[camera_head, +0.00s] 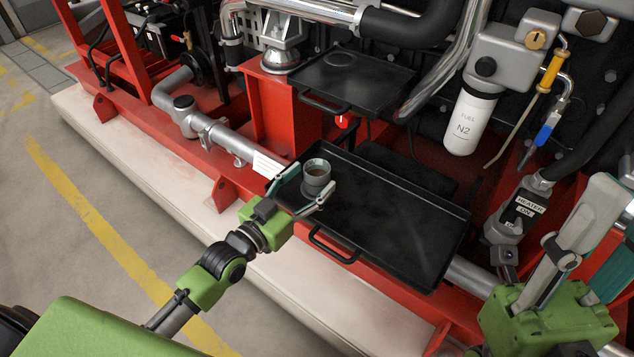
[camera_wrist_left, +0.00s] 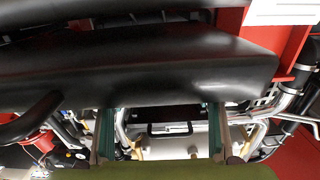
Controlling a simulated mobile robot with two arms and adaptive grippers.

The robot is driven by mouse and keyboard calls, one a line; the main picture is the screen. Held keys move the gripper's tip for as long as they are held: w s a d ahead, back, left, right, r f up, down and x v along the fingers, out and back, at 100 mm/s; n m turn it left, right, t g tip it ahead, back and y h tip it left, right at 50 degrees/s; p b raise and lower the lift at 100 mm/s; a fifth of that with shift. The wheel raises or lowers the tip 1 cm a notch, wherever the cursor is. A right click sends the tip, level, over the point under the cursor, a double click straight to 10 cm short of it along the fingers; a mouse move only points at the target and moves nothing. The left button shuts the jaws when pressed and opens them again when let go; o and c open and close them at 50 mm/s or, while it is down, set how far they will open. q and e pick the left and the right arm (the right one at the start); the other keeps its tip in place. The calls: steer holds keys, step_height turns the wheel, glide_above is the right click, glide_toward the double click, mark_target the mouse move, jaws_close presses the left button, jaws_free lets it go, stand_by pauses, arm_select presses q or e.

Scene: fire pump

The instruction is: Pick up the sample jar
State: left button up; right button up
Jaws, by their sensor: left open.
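The sample jar (camera_head: 316,174), a small grey round cup-like jar with a dark inside, stands upright at the left end of a black tray (camera_head: 405,222) in the head view. My left gripper (camera_head: 307,187) is open at the tray's left front corner, with its fingers spread to either side of the jar. I cannot tell whether they touch it. In the left wrist view the fingers (camera_wrist_left: 161,120) stand apart and the jar cannot be made out. My right gripper (camera_head: 590,255) is at the lower right, partly cut off by the frame edge.
A handle (camera_head: 334,247) sticks out from the tray's front. A smaller black tray (camera_head: 352,80) sits higher, behind the jar. A white fuel filter (camera_head: 470,120) and pipes crowd the right. The red frame (camera_head: 285,110) rises behind left. The tray's right part is bare.

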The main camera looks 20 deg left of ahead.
mark_target(309, 179)
arm_select(q)
steer(key=b+x, duration=0.1)
steer(key=x, duration=0.2)
steer(key=shift+w, duration=0.2)
steer(key=c, duration=1.3)
steer(key=shift+c, duration=0.4)
steer(key=shift+r, duration=0.2)
